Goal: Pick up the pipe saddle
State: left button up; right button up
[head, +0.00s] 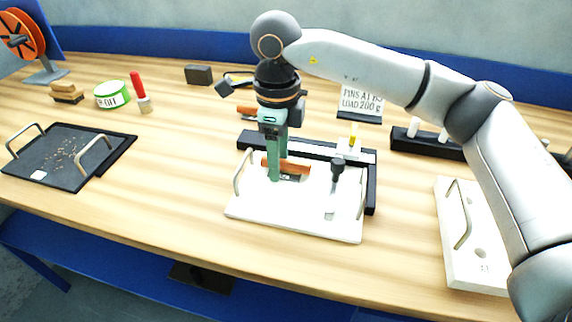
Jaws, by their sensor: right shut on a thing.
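My right gripper (277,168) points down over the white board with wire handles (255,208). Its teal fingers are shut on an orange-brown piece with a dark lower edge (298,168), which looks like the pipe saddle. The fingers hide part of it. I cannot tell whether it touches the board or is a little above it. My left gripper is not in view.
A dark-handled tool (337,172) stands on the board's right side. A black frame (371,190) runs behind and right of the board. A dark tray (60,150) lies left, a white holed board (455,260) right. The wood between tray and board is clear.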

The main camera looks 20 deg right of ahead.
grip_shut()
jog(key=shift+r, duration=0.2)
jog(key=shift+r, duration=0.25)
notch_tip(320, 180, up, 2)
jog(key=shift+r, duration=0.15)
jog(key=s+a+r, duration=0.2)
jog(key=a+r, duration=0.3)
jog(key=a, duration=0.1)
jog(key=s+a+r+p, duration=0.1)
jog(key=s+a+r, duration=0.2)
jog(key=a+r, duration=0.2)
jog(key=shift+s+a, duration=0.3)
jog(key=shift+a, duration=0.65)
jog(key=shift+d+f, duration=0.1)
jog(key=shift+f, duration=0.1)
